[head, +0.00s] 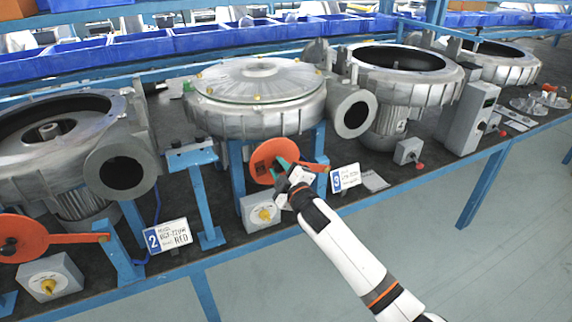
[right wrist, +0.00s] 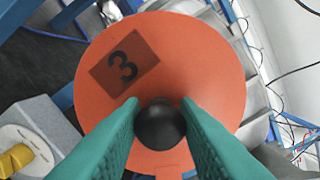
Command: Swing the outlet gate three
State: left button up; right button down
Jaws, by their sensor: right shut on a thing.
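Outlet gate three is an orange disc (head: 268,152) on an orange arm, low in front of the middle blower (head: 262,112). In the right wrist view the disc (right wrist: 205,75) faces me, with a dark "3" label and a black ball knob (right wrist: 160,125). My right gripper (head: 283,170) has its green fingers shut on the knob; it also shows in the right wrist view (right wrist: 160,128). The blower's round outlet (head: 353,117) is up and right of the disc, dark and uncovered. My left gripper is not in view.
A "3" sign (head: 345,178) stands right of the gripper, and a grey box with a yellow knob (head: 263,214) sits below the disc. Another orange gate (head: 25,237) and a "2" sign (head: 167,236) are at left. Floor is clear in front of the bench.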

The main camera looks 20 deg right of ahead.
jog(key=shift+a+f+n, duration=0.25)
jog(key=shift+f+n, duration=0.15)
jog(key=shift+f, duration=0.35)
jog(key=c, duration=1.1)
grip_release()
jog(key=shift+s, duration=0.1)
jog(key=s+d+b, duration=0.1)
jog(key=s+b, duration=0.1)
jog(key=s, duration=0.9)
jog(key=shift+s, duration=0.4)
